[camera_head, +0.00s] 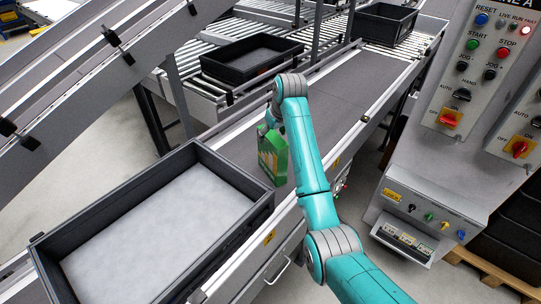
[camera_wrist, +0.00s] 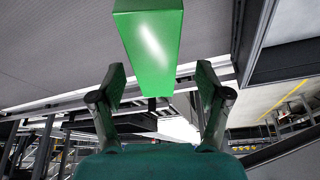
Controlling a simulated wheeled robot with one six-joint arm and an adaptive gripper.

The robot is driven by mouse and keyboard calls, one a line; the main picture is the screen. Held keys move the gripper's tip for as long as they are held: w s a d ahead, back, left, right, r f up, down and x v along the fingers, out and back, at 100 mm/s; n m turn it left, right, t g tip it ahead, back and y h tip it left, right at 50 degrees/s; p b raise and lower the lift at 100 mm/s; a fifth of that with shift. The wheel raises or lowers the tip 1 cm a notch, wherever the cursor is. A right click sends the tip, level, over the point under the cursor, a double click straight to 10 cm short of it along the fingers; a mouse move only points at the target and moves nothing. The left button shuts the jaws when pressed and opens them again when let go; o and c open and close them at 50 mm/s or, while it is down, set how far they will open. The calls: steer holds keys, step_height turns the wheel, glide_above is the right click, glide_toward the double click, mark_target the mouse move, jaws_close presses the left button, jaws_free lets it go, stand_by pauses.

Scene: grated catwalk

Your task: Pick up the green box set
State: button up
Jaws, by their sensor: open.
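The green box set (camera_head: 271,154) stands upright on the grey conveyor belt, partly hidden behind my teal arm in the head view. In the wrist view the green box (camera_wrist: 150,48) shows its plain green side at the top middle, with a bright glare on it. My gripper (camera_wrist: 160,80) is open, with one finger on each side of the line to the box. The box's near end lies between or just beyond the fingertips; I cannot tell how deep it sits. In the head view my gripper's fingers are mostly hidden by the arm.
A large black tray (camera_head: 228,172) with a pale bottom stands at the left front. Black bins (camera_head: 252,72) and (camera_head: 385,22) sit on rollers farther back. A control panel (camera_head: 487,75) with buttons stands at the right. The belt (camera_head: 345,95) beyond the box is clear.

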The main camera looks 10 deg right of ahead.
mark_target(272, 156)
steer(key=shift+s+d+x, duration=0.1)
steer(key=shift+d+x, duration=0.05)
steer(key=shift+x, duration=1.5)
steer(key=shift+s+d+x, duration=0.15)
steer(key=shift+d+x, duration=0.05)
steer(key=shift+x, duration=1.45)
steer(key=shift+f, duration=0.4)
steer(key=shift+c, duration=0.2)
steer(key=shift+r, duration=0.1)
jaws_close()
